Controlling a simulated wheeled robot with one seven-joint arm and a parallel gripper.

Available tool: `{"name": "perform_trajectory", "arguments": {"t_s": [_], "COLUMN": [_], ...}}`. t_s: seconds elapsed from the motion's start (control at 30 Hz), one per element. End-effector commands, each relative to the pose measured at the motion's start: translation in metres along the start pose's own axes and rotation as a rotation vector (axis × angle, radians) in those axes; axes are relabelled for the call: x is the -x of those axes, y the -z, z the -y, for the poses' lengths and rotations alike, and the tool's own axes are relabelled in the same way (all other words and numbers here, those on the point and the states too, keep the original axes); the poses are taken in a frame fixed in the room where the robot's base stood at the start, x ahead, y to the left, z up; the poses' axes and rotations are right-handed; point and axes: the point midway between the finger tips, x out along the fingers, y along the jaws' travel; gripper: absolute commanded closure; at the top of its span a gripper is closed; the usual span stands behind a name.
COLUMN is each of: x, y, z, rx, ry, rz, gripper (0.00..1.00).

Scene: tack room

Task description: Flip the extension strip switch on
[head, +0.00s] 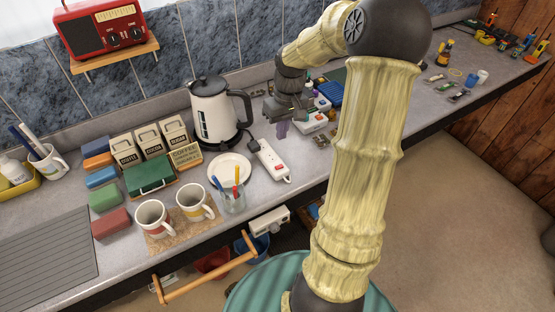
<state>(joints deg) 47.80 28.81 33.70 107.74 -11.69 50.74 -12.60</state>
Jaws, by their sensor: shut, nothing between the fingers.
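The white extension strip (271,160) lies on the grey counter, right of the white plate and in front of the kettle. A small red switch (280,167) shows near its front end; I cannot tell its position from this view. A dark plug sits at the strip's far end. My gripper (282,128) is shut and empty, pointing down over the counter behind and slightly right of the strip, apart from it. Its fingertips are small and hard to make out.
A white kettle (216,112) stands left of my gripper. A glass with pens (233,200) and mugs (195,201) stand at the front left. A white box (312,122) and bottles lie just right of my gripper. My arm hides part of the counter.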

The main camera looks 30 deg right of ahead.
Motion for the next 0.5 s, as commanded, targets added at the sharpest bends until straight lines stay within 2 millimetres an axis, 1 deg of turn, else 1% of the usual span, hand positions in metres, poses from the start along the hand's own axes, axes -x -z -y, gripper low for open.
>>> {"name": "perform_trajectory", "arguments": {"t_s": [0.5], "x": [-0.089], "y": [0.000], "z": [0.003], "rx": [0.005], "ry": [0.003], "rz": [0.005], "gripper": [1.00]}}
